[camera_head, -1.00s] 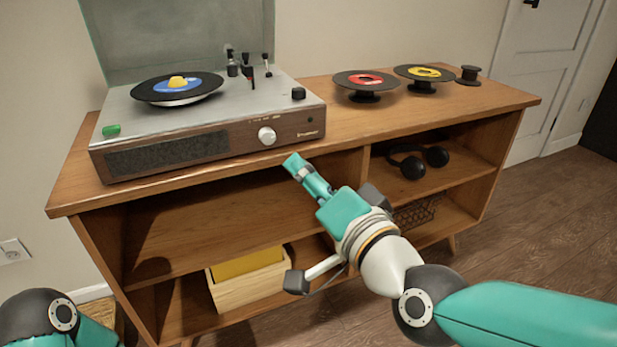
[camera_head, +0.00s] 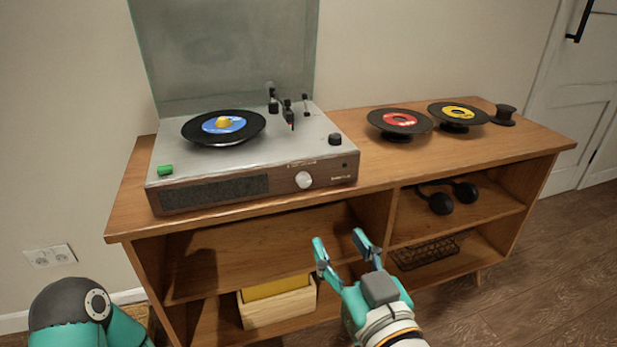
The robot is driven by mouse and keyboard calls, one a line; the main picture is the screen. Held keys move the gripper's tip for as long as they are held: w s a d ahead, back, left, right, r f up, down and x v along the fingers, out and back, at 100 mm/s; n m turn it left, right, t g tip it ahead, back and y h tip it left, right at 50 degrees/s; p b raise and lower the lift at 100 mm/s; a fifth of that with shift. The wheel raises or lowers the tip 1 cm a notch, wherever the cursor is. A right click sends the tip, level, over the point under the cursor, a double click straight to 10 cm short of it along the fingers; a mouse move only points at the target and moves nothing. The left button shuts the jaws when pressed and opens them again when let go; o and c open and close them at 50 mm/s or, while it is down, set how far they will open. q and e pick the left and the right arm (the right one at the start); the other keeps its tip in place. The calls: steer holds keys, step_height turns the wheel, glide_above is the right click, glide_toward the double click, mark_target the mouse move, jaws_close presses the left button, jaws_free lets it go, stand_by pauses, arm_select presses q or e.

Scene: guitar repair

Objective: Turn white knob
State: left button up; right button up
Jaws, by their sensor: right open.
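The white knob (camera_head: 303,180) is on the front face of the record player (camera_head: 215,190), towards its right end. The record player stands on the wooden cabinet (camera_head: 365,181) with its lid raised. My right gripper (camera_head: 340,242) is open and empty. In the picture it is below and to the right of the knob, in front of the cabinet's shelves, and it does not touch the knob. Only part of my left arm shows at the lower left; its gripper is out of view.
A black knob (camera_head: 335,139) and a green button (camera_head: 165,170) sit on the player's top. Records on stands, one red-labelled (camera_head: 400,119) and one yellow-labelled (camera_head: 459,112), are to the right. Headphones (camera_head: 440,202), a wire basket (camera_head: 425,255) and a wooden box (camera_head: 278,309) are on the shelves.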

steer(key=p, duration=0.7)
glide_toward(306, 184)
steer(key=x, duration=0.8)
steer(key=shift+w+a+b, duration=0.15)
steer(key=shift+w+b, duration=0.2)
steer(key=shift+b, duration=0.05)
